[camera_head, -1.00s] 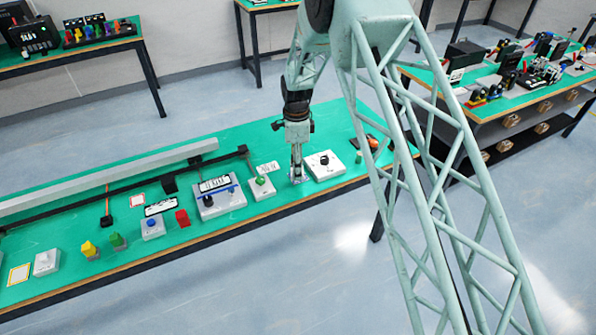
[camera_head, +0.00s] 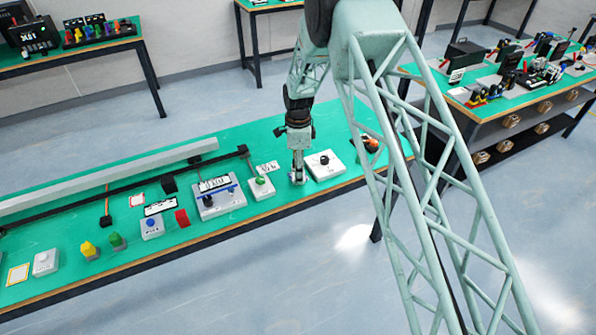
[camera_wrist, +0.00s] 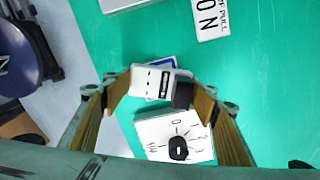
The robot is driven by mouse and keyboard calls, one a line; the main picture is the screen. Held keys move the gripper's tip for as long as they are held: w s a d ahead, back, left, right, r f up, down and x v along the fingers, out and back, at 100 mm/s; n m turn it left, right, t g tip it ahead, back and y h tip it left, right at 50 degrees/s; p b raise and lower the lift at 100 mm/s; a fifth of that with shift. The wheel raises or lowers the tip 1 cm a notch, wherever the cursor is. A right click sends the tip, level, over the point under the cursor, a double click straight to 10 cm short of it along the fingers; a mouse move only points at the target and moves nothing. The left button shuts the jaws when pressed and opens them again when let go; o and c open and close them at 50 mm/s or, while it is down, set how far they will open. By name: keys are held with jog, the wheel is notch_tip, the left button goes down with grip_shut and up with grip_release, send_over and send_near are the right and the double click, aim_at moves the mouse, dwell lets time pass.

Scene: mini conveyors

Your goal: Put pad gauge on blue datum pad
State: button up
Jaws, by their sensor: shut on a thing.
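The pad gauge (camera_wrist: 155,80), a pale block with small marks, a dark label and a black part at one end, sits between my fingertips in the wrist view. My gripper (camera_wrist: 170,93) is shut on it, with a yellow-brown finger pad at each side. The blue datum pad (camera_wrist: 166,62) shows as a blue, white-edged strip behind and partly under the gauge, mostly hidden. I cannot tell whether the gauge touches the pad. In the head view my gripper (camera_head: 298,179) is low over the green bench, and the gauge is too small to make out.
A white box with a black rotary knob (camera_head: 324,165) stands just right of my gripper. The bench's front edge (camera_head: 262,213) is close by.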

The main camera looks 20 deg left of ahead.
jog(key=shift+f, duration=0.15)
jog(key=o, duration=1)
jog(key=shift+r+p, duration=0.4)
jog(key=shift+r, duration=5.75)
